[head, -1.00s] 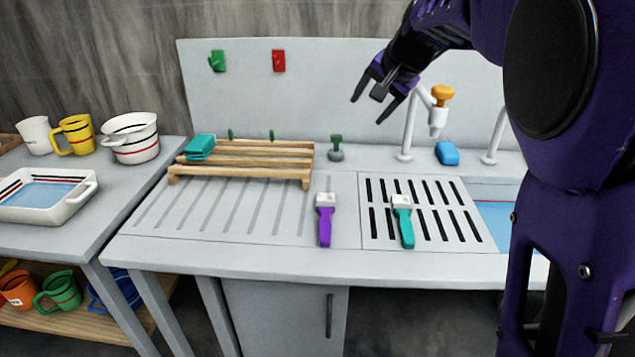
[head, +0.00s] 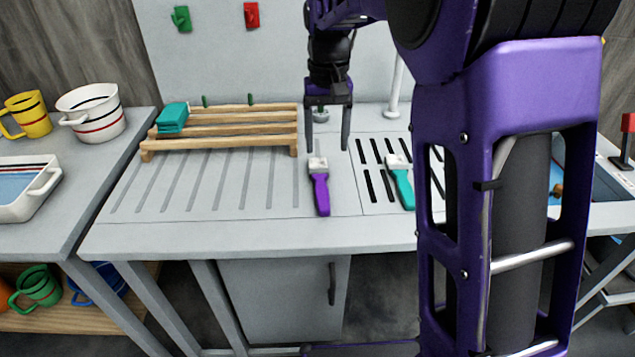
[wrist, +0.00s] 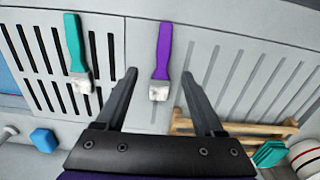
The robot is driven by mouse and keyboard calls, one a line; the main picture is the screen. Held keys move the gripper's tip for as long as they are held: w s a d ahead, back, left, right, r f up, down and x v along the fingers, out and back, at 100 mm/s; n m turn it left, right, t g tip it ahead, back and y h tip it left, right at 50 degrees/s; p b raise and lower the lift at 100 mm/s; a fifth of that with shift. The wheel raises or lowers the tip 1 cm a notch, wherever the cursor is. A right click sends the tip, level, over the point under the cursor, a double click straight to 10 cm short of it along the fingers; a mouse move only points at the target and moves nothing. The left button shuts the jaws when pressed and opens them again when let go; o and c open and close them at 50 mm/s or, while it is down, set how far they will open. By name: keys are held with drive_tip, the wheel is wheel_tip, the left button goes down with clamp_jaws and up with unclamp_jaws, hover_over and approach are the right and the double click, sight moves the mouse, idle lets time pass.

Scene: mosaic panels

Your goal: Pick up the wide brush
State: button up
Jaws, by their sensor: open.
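Two flat brushes with whitish heads lie on the counter. The purple-handled brush (head: 321,190) is on the grooved drainboard; it also shows in the wrist view (wrist: 163,50). The teal-handled brush (head: 405,188) lies to its right on the slotted grate; it shows at the left in the wrist view (wrist: 74,45). I cannot tell clearly which is the wider. My gripper (head: 328,148) points down, open and empty, just behind the purple brush's head. In the wrist view, that head appears between my fingertips (wrist: 160,73), with no contact visible.
A wooden slatted rack (head: 225,128) with a teal block (head: 172,118) stands left of my gripper. A faucet post (head: 395,95) rises at the back. A blue block (wrist: 44,139) shows in the wrist view. The drainboard (head: 215,205) left of the purple brush is clear.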

drive_tip(key=b, duration=0.1)
hover_over(322, 194)
drive_tip(key=f, duration=0.8)
drive_tip(key=shift+w+d, duration=0.1)
drive_tip(key=shift+d, duration=0.25)
drive_tip(key=f, duration=0.3)
drive_tip(key=f+b, duration=0.1)
drive_tip(key=f, duration=0.1)
drive_tip(key=shift+a+f, duration=0.15)
drive_tip(key=shift+a, duration=0.15)
clamp_jaws()
